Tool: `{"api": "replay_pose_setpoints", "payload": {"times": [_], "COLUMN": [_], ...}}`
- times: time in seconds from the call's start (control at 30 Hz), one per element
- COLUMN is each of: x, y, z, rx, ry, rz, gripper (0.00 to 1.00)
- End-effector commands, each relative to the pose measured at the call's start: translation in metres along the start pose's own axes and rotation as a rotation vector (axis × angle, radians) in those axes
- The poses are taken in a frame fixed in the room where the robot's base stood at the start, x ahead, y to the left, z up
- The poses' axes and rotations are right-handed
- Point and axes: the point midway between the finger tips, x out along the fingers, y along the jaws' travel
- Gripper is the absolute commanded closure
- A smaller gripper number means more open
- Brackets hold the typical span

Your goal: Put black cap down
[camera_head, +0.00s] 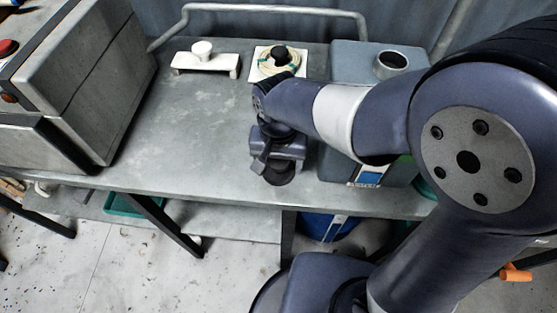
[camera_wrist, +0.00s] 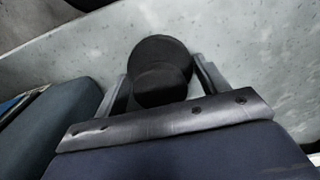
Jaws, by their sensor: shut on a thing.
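The black cap (camera_wrist: 160,62) is round with a wider disc and a narrower knob. In the wrist view it sits between the two fingers of my gripper (camera_wrist: 165,88), which is shut on it. In the head view the cap (camera_head: 279,174) shows as a dark round shape below my gripper (camera_head: 276,165), near the table's front edge. I cannot tell whether its underside touches the table.
The grey table (camera_head: 195,120) is clear left of my gripper. A blue-grey canister (camera_head: 350,60) with an open round neck stands close on the right. A white stand (camera_head: 205,64) and a white plate with a coil and black knob (camera_head: 280,55) stand behind. A grey machine (camera_head: 85,75) is at left.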

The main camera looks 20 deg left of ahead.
Motion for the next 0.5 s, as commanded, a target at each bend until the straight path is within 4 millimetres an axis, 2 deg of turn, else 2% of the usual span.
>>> {"api": "replay_pose_setpoints", "payload": {"times": [0.3, 0.33, 0.5], "x": [0.0039, 0.0031, 0.0026], "y": [0.0000, 0.0000, 0.0000], "z": [0.0000, -0.0001, 0.0000], "rx": [0.000, 0.000, 0.000], "ry": [0.000, 0.000, 0.000], "rz": [0.000, 0.000, 0.000], "gripper": [0.53, 0.29, 0.15]}}
